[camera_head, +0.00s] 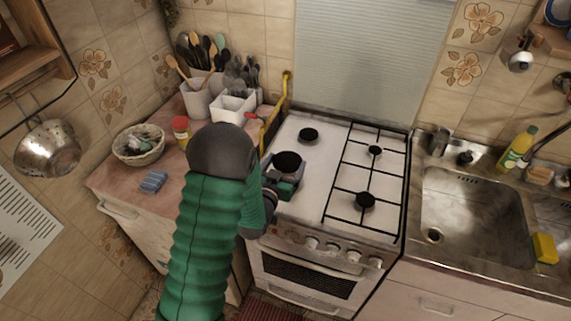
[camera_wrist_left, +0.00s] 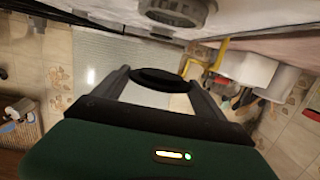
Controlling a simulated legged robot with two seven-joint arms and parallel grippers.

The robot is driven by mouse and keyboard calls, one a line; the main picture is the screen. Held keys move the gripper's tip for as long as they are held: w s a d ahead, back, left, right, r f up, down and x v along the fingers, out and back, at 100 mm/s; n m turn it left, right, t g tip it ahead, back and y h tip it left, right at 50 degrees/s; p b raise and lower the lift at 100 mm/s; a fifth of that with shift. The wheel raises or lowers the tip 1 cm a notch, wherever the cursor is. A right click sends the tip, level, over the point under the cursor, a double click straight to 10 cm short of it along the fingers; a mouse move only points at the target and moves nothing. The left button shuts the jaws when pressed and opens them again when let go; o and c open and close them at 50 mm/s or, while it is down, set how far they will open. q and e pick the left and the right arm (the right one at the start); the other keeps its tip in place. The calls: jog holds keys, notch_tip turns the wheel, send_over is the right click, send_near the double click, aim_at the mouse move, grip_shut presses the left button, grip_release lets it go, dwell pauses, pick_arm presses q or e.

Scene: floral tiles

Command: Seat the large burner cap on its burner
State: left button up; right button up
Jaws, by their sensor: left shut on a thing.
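The large burner cap (camera_head: 288,161) is a black round disc, held over the front left part of the white stove top (camera_head: 318,160). My left gripper (camera_head: 287,176) is shut on it. In the left wrist view the cap (camera_wrist_left: 160,79) sits between the two fingertips. A bare grey burner (camera_wrist_left: 177,11) shows at the top of that view, apart from the cap. In the head view the cap and my gripper hide the front left burner area. My right gripper is not in view.
A black grate (camera_head: 350,178) covers the stove's right half. A small black burner (camera_head: 308,135) is behind the cap. A yellow pipe (camera_head: 285,90) and utensil holders (camera_head: 232,104) stand at the back left. A sink (camera_head: 470,210) is on the right.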

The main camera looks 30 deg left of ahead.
pick_arm(q)
jog(key=shift+w+d+f+b, duration=0.15)
jog(key=shift+f+b, duration=0.4)
jog(key=shift+f, duration=0.2)
notch_tip(320, 180, down, 4)
jog(key=b, duration=0.3)
jog(key=shift+d+r+b, duration=0.1)
jog(key=shift+r+b, duration=0.05)
jog(key=shift+b, duration=0.2)
jog(key=shift+f, duration=0.35)
jog(key=shift+r, duration=0.1)
jog(key=shift+b, duration=0.5)
jog(key=shift+f+b, duration=0.85)
jog(key=shift+f, duration=0.05)
jog(key=o, duration=1.5)
jog(key=shift+c, duration=0.2)
